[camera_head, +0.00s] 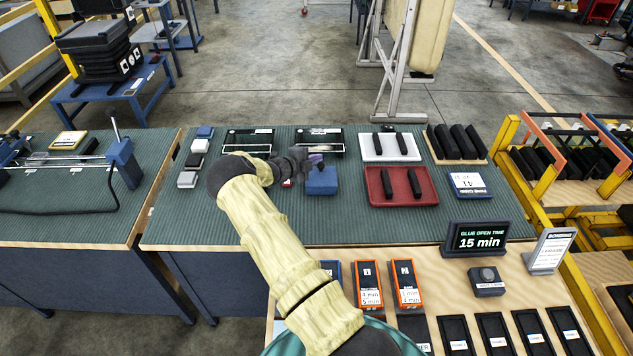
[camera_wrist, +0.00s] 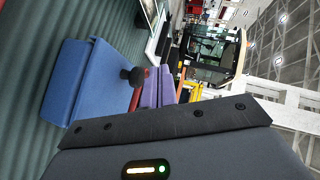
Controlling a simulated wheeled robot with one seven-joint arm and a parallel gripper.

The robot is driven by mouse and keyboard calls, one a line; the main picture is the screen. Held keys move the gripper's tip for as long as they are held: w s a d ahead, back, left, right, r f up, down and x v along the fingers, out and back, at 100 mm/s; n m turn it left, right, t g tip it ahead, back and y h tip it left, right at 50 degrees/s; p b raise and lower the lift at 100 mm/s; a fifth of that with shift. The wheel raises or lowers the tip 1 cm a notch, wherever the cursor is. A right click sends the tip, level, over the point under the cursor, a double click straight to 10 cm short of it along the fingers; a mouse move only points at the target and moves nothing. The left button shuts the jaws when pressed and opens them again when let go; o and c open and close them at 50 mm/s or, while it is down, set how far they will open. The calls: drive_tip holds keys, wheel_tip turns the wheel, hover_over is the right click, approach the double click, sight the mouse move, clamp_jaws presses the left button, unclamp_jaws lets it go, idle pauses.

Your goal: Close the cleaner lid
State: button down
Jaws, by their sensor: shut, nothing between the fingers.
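A blue box (camera_head: 321,181), which looks like the cleaner container, stands on the green ribbed bench top. A small purple part (camera_head: 316,158) shows at its back edge; I cannot tell for sure whether it is the raised lid. In the wrist view the blue box (camera_wrist: 85,85) fills the left side, with purple panels (camera_wrist: 166,87), a red strip (camera_wrist: 136,97) and a dark round knob (camera_wrist: 132,74) beside it. My gripper (camera_head: 301,160) is shut and empty, just left of and behind the box. Its fingertips are not clear in the wrist view, and contact cannot be told.
Two dark framed panels (camera_head: 249,140) lie behind my gripper. A red tray (camera_head: 381,187) and a white tray (camera_head: 372,148) with black bars are to the right. Small blocks (camera_head: 187,179) line the left edge. A glue timer display (camera_head: 477,238) stands front right.

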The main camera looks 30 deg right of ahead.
drive_tip(key=b+v, duration=0.2)
drive_tip(key=v, duration=1.5)
drive_tip(key=shift+s, duration=0.1)
